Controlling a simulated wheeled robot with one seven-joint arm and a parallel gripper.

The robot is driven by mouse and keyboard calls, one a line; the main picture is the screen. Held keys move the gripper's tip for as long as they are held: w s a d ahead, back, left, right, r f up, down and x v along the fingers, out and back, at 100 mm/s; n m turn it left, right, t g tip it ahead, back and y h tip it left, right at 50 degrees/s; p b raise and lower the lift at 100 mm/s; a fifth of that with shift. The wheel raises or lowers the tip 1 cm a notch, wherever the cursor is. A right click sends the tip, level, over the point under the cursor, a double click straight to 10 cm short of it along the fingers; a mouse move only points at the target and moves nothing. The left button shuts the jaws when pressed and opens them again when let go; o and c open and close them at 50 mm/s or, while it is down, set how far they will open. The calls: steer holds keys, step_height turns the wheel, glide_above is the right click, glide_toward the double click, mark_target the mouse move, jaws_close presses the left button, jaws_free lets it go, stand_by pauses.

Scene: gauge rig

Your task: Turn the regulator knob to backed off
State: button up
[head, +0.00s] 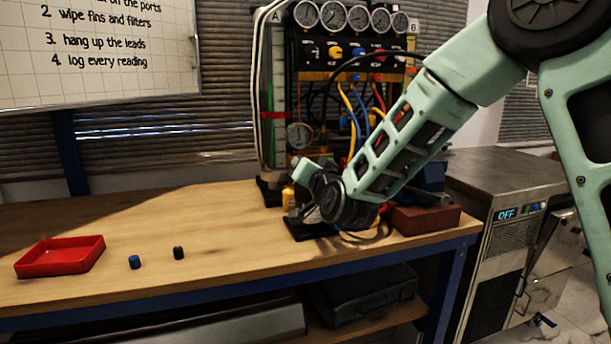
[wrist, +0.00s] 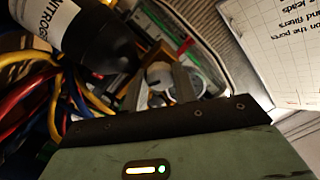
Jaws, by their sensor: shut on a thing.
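The gauge panel rig (head: 350,60) stands at the back of the bench, with a row of dials on top and a single round gauge (head: 299,135) low on its left. My gripper (wrist: 160,88) reaches in at the rig's lower front; in the head view my wrist and arm cover most of it. In the wrist view its two fingers are closed about a small round pale part, which I take to be the regulator knob (wrist: 159,72). The fingers and shadow hide much of it, and I cannot read its turn position.
A black bottle labelled nitrogen (wrist: 103,52) and coloured hoses (wrist: 45,95) crowd close to my gripper. A red tray (head: 60,256), a blue cap (head: 134,262) and a black cap (head: 179,253) lie at the bench's left. A brown block (head: 425,219) sits right.

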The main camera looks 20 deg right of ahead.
steer(key=shift+f+n+b, duration=0.1)
steer(key=shift+n+b, duration=0.65)
steer(key=shift+n, duration=1.35)
steer(key=o, duration=1)
steer(key=shift+s, duration=0.15)
steer(key=s+b, duration=0.2)
steer(key=s, duration=0.3)
steer(key=s+b, duration=0.3)
steer(key=s, duration=0.3)
steer(key=s+d+b, duration=0.1)
steer(key=s+b, duration=0.2)
steer(key=s, duration=0.3)
